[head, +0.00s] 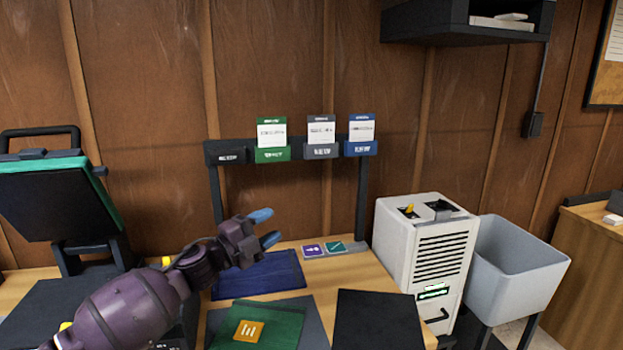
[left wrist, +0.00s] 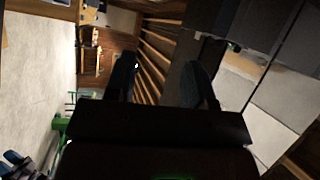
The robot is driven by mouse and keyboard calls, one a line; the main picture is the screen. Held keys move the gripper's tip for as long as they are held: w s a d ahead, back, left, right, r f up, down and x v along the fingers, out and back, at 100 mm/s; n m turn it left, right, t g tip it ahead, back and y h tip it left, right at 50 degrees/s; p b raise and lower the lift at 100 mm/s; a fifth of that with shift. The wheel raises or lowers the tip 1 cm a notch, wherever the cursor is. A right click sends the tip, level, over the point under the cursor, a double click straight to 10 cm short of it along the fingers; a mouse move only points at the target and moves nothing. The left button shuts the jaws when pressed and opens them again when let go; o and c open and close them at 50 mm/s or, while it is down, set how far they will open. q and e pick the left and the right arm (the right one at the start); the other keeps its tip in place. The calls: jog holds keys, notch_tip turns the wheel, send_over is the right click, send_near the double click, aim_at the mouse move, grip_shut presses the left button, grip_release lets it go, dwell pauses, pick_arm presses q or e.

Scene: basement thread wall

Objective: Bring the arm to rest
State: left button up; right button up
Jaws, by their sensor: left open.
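My left arm comes in from the lower left in the head view, purple and dark. Its gripper (head: 266,227) has two blue-tipped fingers that stand apart with nothing between them. My right gripper does not show in either view.
A wooden table (head: 375,270) holds a green folder (head: 262,325), a black panel (head: 377,320) and a dark case (head: 60,205). Behind stands a rack with cards (head: 271,133). A white machine (head: 425,255) and a grey bin (head: 515,262) stand right.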

pick_arm(q)
jog(key=s+a+f+n+t+y, duration=0.1)
jog(key=s+a+f+n+y, duration=0.4)
jog(key=s+f+n, duration=0.3)
jog(key=s+a+f+n+t+y, duration=0.2)
jog(key=s+a+f+n+y, duration=0.35)
jog(key=f+n, duration=0.5)
jog(key=s+a+f+n+g+y, duration=0.2)
jog(key=s+f, duration=0.6)
jog(key=s, duration=0.4)
jog(key=s+a+f+n+g+y, duration=0.2)
jog(key=s+a+f+n, duration=0.2)
jog(key=s+f, duration=0.5)
jog(key=s+a, duration=0.1)
jog(key=s, duration=0.3)
jog(key=shift+s+a+g+y, duration=0.15)
jog(key=shift+a+g+y, duration=0.15)
jog(key=shift+a+y, duration=0.05)
